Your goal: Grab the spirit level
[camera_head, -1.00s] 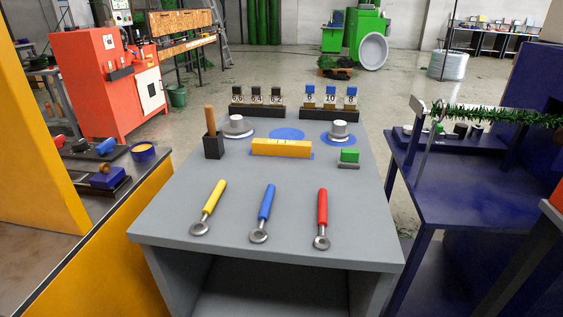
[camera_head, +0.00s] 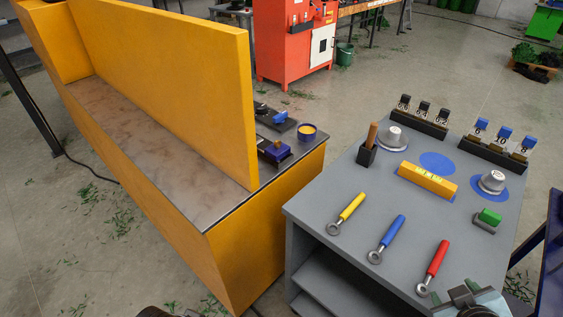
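The spirit level (camera_head: 427,181), a yellow bar with a pale green vial strip on top, lies flat on the grey table (camera_head: 335,212), behind the handled tools. My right gripper (camera_head: 468,298) shows at the bottom right edge, in front of the table and well short of the level. It is cut off by the frame, and its opening is unclear. A dark piece at the bottom edge, left of the middle, looks like part of my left gripper (camera_head: 170,313). Its fingers cannot be made out. Nothing touches the level.
Yellow (camera_head: 345,213), blue (camera_head: 386,239) and red (camera_head: 432,268) ring-ended tools lie in front of the level. A black holder (camera_head: 366,155), metal knobs and a green block (camera_head: 489,216) stand around it. Number-tagged racks line the back. A yellow-walled bench (camera_head: 260,240) stands at left.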

